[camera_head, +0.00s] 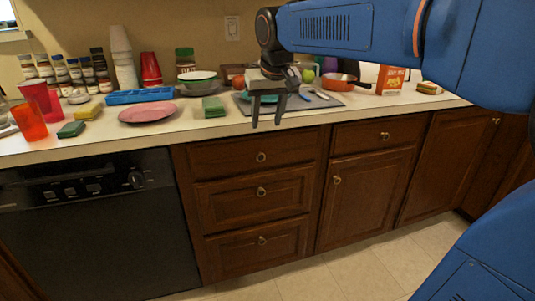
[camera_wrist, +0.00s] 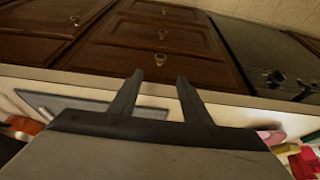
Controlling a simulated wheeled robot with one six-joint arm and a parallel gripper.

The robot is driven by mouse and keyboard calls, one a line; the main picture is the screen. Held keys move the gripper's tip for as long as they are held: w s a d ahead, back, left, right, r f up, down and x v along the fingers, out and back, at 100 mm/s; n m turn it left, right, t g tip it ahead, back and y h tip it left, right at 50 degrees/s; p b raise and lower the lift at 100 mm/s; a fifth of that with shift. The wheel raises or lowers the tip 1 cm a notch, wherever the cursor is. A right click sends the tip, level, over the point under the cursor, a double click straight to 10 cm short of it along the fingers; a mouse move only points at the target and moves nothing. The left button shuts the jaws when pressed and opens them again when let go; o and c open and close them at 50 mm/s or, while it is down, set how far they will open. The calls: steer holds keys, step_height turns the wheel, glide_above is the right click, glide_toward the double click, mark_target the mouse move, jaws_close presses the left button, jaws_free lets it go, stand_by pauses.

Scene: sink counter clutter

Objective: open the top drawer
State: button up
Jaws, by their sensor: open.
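The top drawer (camera_head: 222,157) is a brown wooden front just below the counter edge, with a small round metal knob (camera_head: 261,157) at its middle. It looks shut, flush with its frame. It also shows in the wrist view (camera_wrist: 120,58), with the knob (camera_wrist: 160,60) between and beyond my fingers. My gripper (camera_head: 266,125) is open and empty, with its two fingers pointing down near the counter's front edge, above the knob in the head view. It also shows in the wrist view (camera_wrist: 160,78). The fingers appear apart from the knob.
Two more drawers (camera_head: 225,197) sit below, and another drawer (camera_head: 360,135) is to the right. A black dishwasher (camera_head: 90,220) stands left. The counter (camera_head: 180,134) holds a pink plate (camera_head: 147,112), a grey mat (camera_head: 325,101), cups and jars. The floor in front is clear.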

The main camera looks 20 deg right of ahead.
mark_target(261, 154)
steer(key=x, duration=1.5)
steer(key=shift+f, duration=0.4)
jaws_close()
